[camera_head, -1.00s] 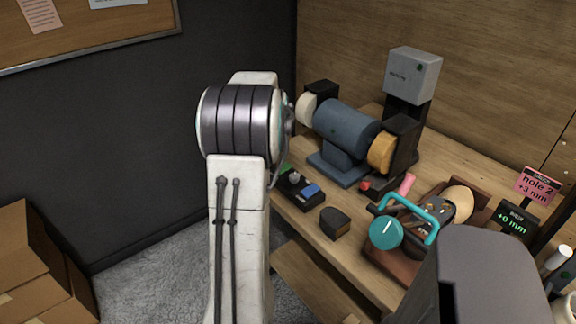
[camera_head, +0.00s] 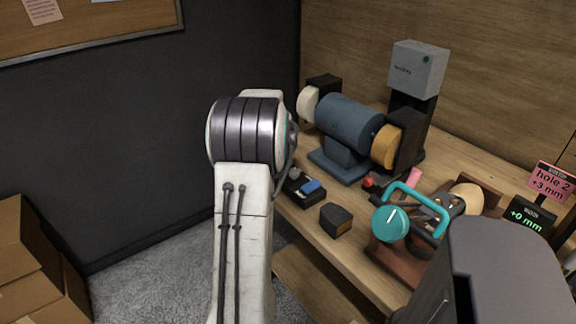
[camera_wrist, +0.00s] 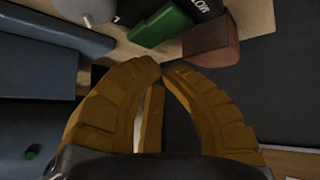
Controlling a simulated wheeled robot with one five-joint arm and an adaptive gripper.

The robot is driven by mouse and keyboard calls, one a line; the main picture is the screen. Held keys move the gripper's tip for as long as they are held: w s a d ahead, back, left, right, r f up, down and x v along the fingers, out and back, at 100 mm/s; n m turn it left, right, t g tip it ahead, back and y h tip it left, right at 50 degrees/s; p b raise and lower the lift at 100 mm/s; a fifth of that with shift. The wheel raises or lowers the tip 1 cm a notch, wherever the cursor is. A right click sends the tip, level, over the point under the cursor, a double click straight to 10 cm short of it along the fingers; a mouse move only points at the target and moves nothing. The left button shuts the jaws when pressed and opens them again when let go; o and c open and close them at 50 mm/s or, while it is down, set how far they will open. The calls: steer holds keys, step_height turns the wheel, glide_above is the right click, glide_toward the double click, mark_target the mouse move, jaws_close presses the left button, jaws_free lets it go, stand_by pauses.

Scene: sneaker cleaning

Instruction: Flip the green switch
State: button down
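In the wrist view a green rocker-like block (camera_wrist: 163,25) sits at the top, beside a black part with white lettering (camera_wrist: 200,10). I take it to be the green switch. My gripper (camera_wrist: 168,69) has brown-yellow fingers, with tips drawn together and no object seen between them. The tips point toward the green block and look a little apart from it. The green switch and my gripper are hidden there.
A blue bench grinder (camera_head: 350,122) stands behind the box; its body also fills the wrist view's left side (camera_wrist: 30,110). A brown block (camera_head: 337,220) lies at the bench's front edge. A brown tray (camera_head: 385,258) with a teal-handled tool (camera_head: 390,223) is to the right.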

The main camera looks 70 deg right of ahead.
steer(key=shift+s+f, duration=0.1)
steer(key=shift+f, duration=0.15)
stand_by(1.4)
steer(key=shift+d+f+b, duration=0.1)
steer(key=shift+f+b, duration=0.2)
steer(key=shift+b, duration=0.15)
